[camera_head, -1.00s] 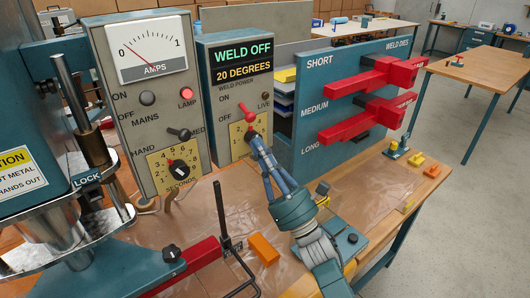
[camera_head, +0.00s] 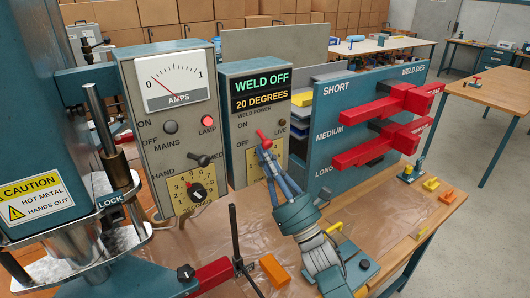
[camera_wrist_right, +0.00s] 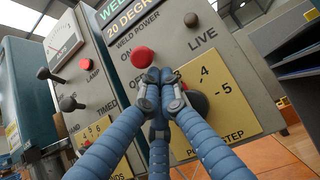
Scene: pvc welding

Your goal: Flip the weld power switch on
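The weld power switch is a small lever with a red knob (camera_head: 262,135) on the grey weld power box (camera_head: 228,82). Its knob also shows in the right wrist view (camera_wrist_right: 142,57), beside the ON and OFF labels. The box display (camera_head: 262,89) reads WELD OFF and 20 DEGREES. My right gripper (camera_head: 265,153) has its blue fingers drawn together just below the red knob. In the right wrist view its tips (camera_wrist_right: 160,77) meet right under the knob; I cannot tell whether they touch it. The fingers partly hide the yellow power step dial plate (camera_wrist_right: 225,95). My left gripper is not seen.
The amps and mains box (camera_head: 148,135) with a lit red lamp (camera_head: 207,121) stands to the left. The weld dies rack (camera_head: 335,150) with red dies stands close on the right. A lock lever and hot press (camera_head: 40,130) are at far left.

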